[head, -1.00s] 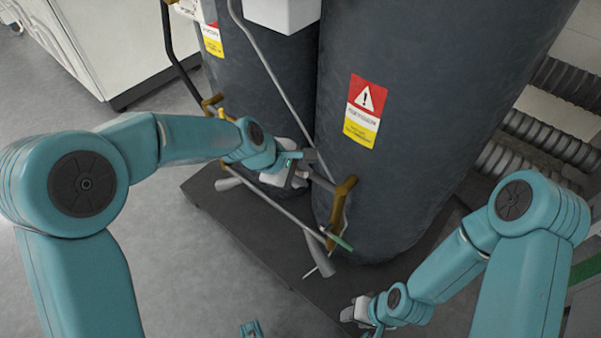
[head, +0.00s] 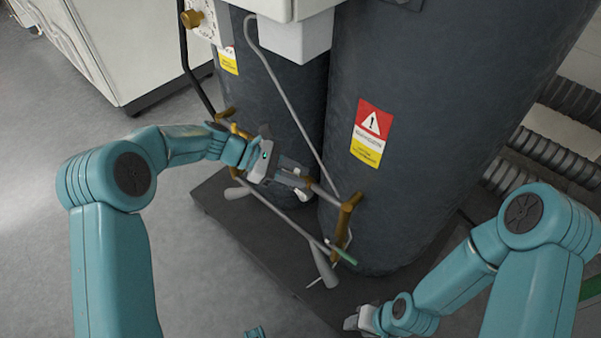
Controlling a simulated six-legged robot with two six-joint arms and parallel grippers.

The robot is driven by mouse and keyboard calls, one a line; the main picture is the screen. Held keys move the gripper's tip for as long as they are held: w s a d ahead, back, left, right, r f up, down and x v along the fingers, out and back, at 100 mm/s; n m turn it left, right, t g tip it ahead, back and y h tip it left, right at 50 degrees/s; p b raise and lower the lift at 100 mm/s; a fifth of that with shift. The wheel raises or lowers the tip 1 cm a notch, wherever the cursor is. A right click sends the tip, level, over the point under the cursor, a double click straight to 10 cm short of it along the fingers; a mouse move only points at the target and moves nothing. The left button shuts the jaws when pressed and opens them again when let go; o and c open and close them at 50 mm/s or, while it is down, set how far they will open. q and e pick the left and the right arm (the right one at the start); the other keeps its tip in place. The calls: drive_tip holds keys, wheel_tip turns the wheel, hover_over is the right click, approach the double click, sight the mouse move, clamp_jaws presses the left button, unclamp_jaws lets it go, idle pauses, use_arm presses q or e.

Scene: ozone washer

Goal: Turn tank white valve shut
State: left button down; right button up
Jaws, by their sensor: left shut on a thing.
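Two dark grey tanks stand side by side, the right tank (head: 430,120) nearer and the left tank (head: 270,85) partly behind it. Brass pipe fittings (head: 345,215) and thin grey pipes run low in front of them. My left gripper (head: 300,182) is at the pipework between the tanks, shut on a small white piece (head: 303,195), which looks like the white valve's handle. The fingers hide part of it. A green valve handle (head: 343,253) sits lower right, apart from the gripper. My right gripper (head: 360,320) is low, near the base's front edge; its fingers are too small to read.
The tanks stand on a dark low base (head: 225,205). A white cabinet (head: 120,50) is at the upper left, and a white box (head: 290,35) hangs in front of the tanks. Ribbed hoses (head: 555,150) lie at the right. The grey floor (head: 205,265) at the front left is clear.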

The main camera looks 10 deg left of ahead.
use_arm(q)
drive_tip(key=shift+w+a+n+g+h+p, duration=0.45)
drive_tip(key=shift+a+n+h, duration=0.1)
drive_tip(key=shift+h, duration=0.45)
drive_tip(key=c, duration=1.1)
unclamp_jaws()
drive_tip(key=shift+o, duration=0.2)
drive_tip(key=p+v, duration=0.1)
drive_tip(key=v, duration=1.5)
drive_tip(key=shift+a, duration=0.25)
